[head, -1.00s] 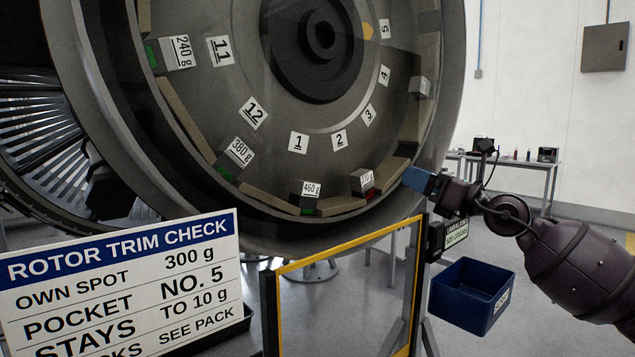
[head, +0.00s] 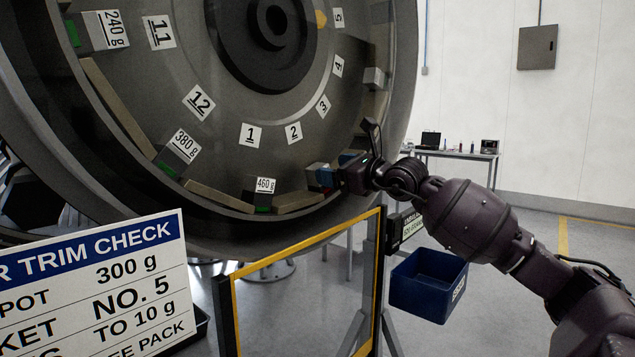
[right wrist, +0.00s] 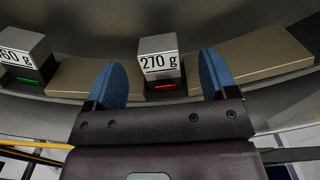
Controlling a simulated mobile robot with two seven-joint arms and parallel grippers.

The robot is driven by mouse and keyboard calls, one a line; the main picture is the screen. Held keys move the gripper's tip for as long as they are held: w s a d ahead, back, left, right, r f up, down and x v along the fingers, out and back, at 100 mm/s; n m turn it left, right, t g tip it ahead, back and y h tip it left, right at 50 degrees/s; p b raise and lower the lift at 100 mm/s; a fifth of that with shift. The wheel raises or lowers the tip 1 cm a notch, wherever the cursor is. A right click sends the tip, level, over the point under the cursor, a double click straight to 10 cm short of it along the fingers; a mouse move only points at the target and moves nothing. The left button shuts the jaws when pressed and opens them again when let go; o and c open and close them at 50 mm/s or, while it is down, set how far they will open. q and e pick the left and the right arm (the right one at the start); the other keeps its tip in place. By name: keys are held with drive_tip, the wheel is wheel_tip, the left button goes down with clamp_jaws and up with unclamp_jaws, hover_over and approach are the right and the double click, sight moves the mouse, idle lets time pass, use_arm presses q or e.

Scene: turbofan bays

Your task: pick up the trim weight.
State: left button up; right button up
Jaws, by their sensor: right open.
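A grey block weight marked 270 g (right wrist: 159,60), with a red light below it, sits on the inner rim of the rotor drum in the right wrist view. My right gripper (right wrist: 162,76) is open. Its blue fingers stand to the left and right of this weight, with gaps on both sides, and it is empty. Other weights marked 460 g (head: 265,186), 380 g (head: 184,146) and 240 g (head: 108,30) have green lights. My left gripper is out of view.
Tan rim segments (right wrist: 250,61) lie beside the 270 g weight. A yellow-edged frame (head: 305,246) stands below the drum, with a blue bin (head: 420,292) at its right. The ROTOR TRIM CHECK sign (head: 95,285) is at lower left.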

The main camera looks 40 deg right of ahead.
sight(313, 185)
drive_tip(key=shift+w+a+f+b, duration=0.15)
drive_tip(key=shift+w+b, duration=0.1)
drive_tip(key=shift+w, duration=0.85)
drive_tip(key=shift+w+a+f+b, duration=0.15)
drive_tip(key=shift+w+b, duration=0.1)
drive_tip(key=shift+w, duration=0.85)
drive_tip(key=shift+w+r, duration=0.15)
drive_tip(key=shift+w, duration=0.4)
drive_tip(key=c, duration=1.2)
